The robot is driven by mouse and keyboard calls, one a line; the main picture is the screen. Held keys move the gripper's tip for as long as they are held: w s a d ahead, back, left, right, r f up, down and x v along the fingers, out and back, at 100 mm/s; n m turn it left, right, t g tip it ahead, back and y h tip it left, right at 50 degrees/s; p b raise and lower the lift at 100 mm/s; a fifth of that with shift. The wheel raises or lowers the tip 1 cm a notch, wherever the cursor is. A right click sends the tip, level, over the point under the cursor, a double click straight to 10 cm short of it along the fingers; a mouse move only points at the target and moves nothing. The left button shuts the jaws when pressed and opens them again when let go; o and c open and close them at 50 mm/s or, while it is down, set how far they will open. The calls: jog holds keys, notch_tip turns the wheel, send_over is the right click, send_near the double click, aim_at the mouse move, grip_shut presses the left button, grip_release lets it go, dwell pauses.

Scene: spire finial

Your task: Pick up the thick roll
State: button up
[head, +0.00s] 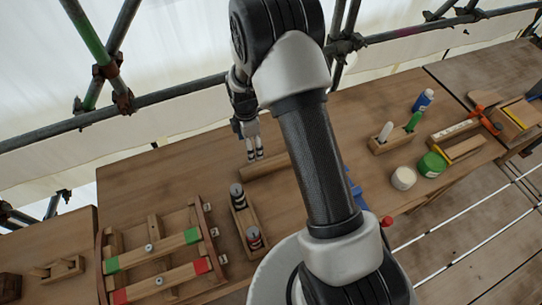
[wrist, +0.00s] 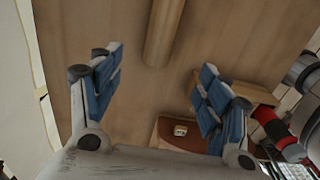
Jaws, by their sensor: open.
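A thick tan roll (head: 266,168) lies on the wooden bench in the head view, its right end hidden behind my arm. In the wrist view the roll (wrist: 163,30) runs down from the top edge, and its near end lies beyond the gap between my fingers. My gripper (head: 256,157) is beside the roll's left part in the head view, with its fingers pointing down. In the wrist view my gripper (wrist: 158,70) is open, its blue-padded fingers spread wide with nothing between them. Contact with the roll cannot be told.
A wooden tray with banded dark cylinders (head: 237,197) stands nearer, below the roll. A wooden frame with green and red marks (head: 155,251) lies at left. A white tub (head: 403,178) and a green tub (head: 432,165) stand at right. Scaffold pipes run behind the bench.

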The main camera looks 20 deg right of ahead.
send_near(253, 167)
notch_tip(253, 167, down, 5)
jog(key=shift+s+f+b, duration=0.1)
jog(key=shift+f+b, duration=0.1)
jog(key=shift+b, duration=0.25)
jog(key=shift+d+f, duration=0.1)
jog(key=shift+f, duration=2.85)
jog(key=shift+r, duration=0.1)
jog(key=c, duration=1.5)
